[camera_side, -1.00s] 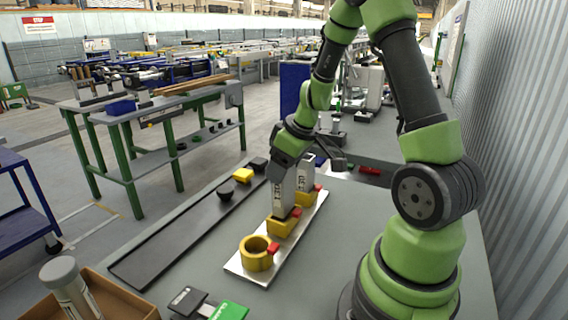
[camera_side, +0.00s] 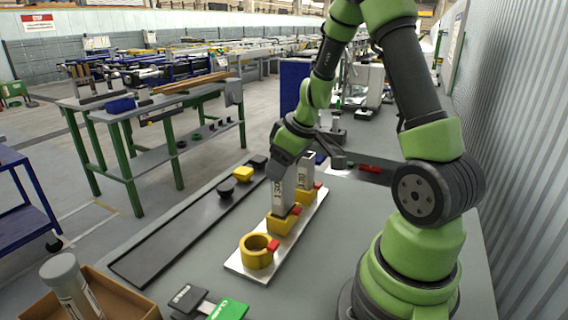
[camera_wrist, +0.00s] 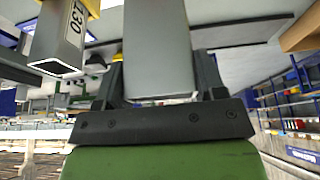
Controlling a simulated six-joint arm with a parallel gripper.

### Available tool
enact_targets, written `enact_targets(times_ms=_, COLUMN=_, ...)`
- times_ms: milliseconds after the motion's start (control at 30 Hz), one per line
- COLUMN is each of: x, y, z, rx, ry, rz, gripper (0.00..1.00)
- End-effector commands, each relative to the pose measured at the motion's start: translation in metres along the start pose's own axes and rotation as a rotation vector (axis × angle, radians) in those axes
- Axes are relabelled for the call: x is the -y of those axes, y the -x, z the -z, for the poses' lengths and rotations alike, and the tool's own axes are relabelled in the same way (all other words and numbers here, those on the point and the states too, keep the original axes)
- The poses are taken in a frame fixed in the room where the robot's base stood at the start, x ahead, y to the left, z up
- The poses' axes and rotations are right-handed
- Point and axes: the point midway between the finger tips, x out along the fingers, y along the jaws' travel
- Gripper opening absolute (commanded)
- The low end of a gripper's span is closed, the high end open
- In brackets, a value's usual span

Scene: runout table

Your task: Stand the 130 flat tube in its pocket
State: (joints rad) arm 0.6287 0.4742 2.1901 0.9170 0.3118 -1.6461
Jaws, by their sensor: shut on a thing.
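My gripper (camera_side: 287,168) is shut on a grey flat tube (camera_side: 284,194), gripping its upper part. In the side view the tube stands about upright at the middle yellow pocket (camera_side: 279,226). Its lower end is inside or right at the pocket mouth; I cannot tell how deep. The held tube (camera_wrist: 156,45) fills the middle of the wrist view between the fingers. A second grey flat tube (camera_side: 305,172) stands in the far yellow pocket (camera_side: 309,195). It also shows at the left of the wrist view (camera_wrist: 61,38), marked 130. The held tube's mark is hard to read.
A round yellow pocket (camera_side: 257,252) at the near end of the metal plate (camera_side: 296,229) is empty. Each pocket has a red tab. A dark rail (camera_side: 165,246) with black and yellow pieces lies left. A cardboard box (camera_side: 118,300) holding a grey round tube (camera_side: 68,285) stands front left.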

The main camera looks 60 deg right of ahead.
Motion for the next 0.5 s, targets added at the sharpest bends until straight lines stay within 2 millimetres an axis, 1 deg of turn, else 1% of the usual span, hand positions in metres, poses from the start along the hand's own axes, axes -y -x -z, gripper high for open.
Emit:
enact_targets(times_ms=267, x=0.0000, y=-0.0001, z=0.0001, rx=0.000, ry=0.000, rz=0.000, gripper=0.36)
enact_targets(times_ms=500, x=0.0004, y=-0.0049, z=-0.0013, rx=-0.003, ry=-0.002, rz=0.003, gripper=0.36)
